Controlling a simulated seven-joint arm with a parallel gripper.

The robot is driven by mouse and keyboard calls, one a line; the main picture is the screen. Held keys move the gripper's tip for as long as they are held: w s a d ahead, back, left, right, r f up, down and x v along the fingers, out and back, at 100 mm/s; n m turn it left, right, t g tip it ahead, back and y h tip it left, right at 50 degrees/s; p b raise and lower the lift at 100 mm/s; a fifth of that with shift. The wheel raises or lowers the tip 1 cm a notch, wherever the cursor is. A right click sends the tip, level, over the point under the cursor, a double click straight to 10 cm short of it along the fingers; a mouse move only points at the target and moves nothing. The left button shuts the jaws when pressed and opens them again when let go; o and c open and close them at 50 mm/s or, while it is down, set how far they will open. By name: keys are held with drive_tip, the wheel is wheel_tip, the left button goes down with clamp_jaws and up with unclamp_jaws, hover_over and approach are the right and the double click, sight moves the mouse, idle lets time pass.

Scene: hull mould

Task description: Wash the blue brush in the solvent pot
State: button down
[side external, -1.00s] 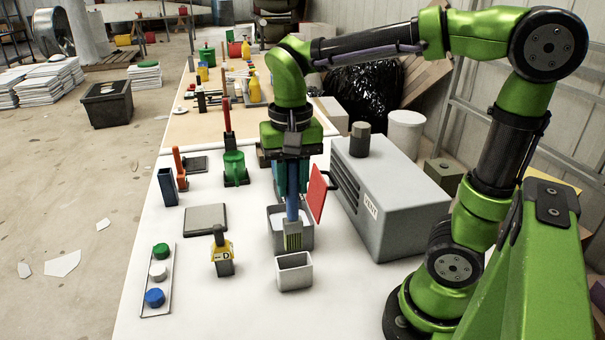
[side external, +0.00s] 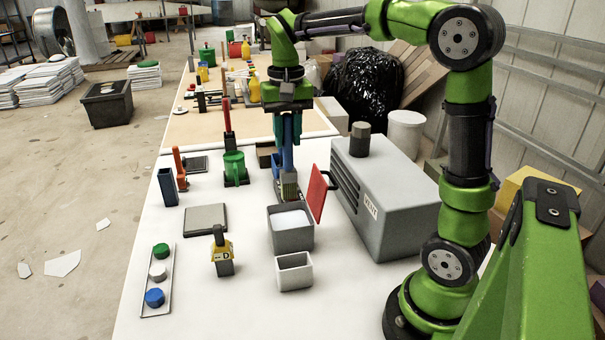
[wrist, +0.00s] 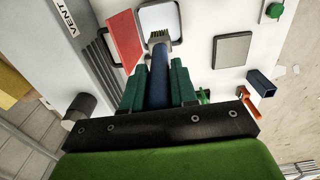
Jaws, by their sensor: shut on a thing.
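My gripper (side external: 287,135) is shut on the blue brush (side external: 288,160), which hangs upright with its bristles down. In the side view the bristles show just behind the far rim of a square grey pot (side external: 292,238) with pale white contents. In the wrist view the blue handle (wrist: 159,83) lies between my green fingers (wrist: 160,90). The bristle tip there overlaps the near edge of the pot (wrist: 180,33). Whether the bristles touch the pot is unclear. A red lid (side external: 317,193) stands tilted open at the pot's right.
A grey vent box (side external: 390,200) stands close on the right. A small white open box (side external: 294,271) sits in front of the pot. A yellow-and-black item marked D (side external: 222,252), a grey plate (side external: 205,217) and a green holder (side external: 235,168) are to the left.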

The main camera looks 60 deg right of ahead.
sight(288, 171)
drive_tip(key=shift+f, duration=5.3)
